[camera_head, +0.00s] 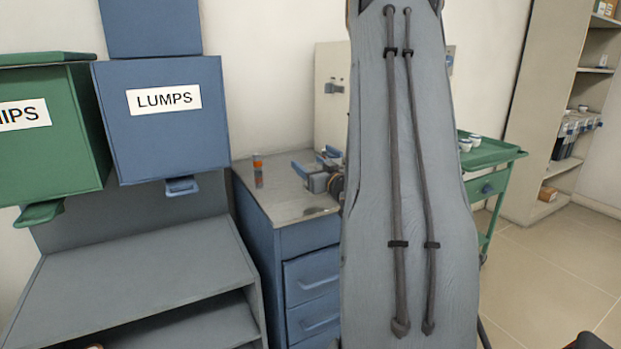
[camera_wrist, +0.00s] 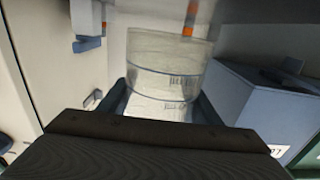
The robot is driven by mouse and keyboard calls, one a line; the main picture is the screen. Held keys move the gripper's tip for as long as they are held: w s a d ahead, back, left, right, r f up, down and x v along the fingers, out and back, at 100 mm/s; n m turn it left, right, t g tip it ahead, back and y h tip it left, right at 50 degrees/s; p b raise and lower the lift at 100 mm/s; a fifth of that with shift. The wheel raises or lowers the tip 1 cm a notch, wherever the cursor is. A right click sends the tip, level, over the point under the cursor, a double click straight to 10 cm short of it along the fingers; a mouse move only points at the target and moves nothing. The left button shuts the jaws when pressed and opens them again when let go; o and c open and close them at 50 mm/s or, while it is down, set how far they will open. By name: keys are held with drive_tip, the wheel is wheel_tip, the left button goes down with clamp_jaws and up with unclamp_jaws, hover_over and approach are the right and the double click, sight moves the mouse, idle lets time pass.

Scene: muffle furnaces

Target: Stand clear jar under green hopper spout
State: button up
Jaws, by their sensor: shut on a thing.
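The clear jar (camera_wrist: 160,78) is in the wrist view, between the fingers of my gripper (camera_wrist: 161,104). The gripper is shut on it. Graduation-like marks show on its wall. In the head view my gripper (camera_head: 313,165) shows above the blue cabinet's top, partly hidden behind my arm; the jar is hard to make out there. The green hopper (camera_head: 82,125) is at the far left, its label cut off to "IPS". Its green spout (camera_head: 40,213) hangs over a grey shelf (camera_head: 130,280), well left of my gripper.
The blue LUMPS hopper (camera_head: 165,140) with its spout (camera_head: 182,186) stands between the green hopper and my gripper. The shelf below the spouts looks clear. A green cart (camera_head: 490,155) stands at right.

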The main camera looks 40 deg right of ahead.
drive_tip(key=shift+f, duration=1.7)
drive_tip(key=shift+f, duration=0.2)
drive_tip(key=o, duration=1.2)
drive_tip(key=shift+c, duration=0.2)
drive_tip(key=v, duration=0.7)
drive_tip(key=shift+s+d+r+b, duration=0.2)
drive_tip(key=shift+d+b, duration=0.1)
drive_tip(key=shift+d, duration=0.1)
drive_tip(key=shift+o, duration=0.3)
drive_tip(key=shift+v, duration=0.85)
drive_tip(key=shift+s+r, duration=0.1)
drive_tip(key=shift+s, duration=0.15)
drive_tip(key=shift+w+d+p, duration=0.1)
drive_tip(key=shift+p, duration=0.2)
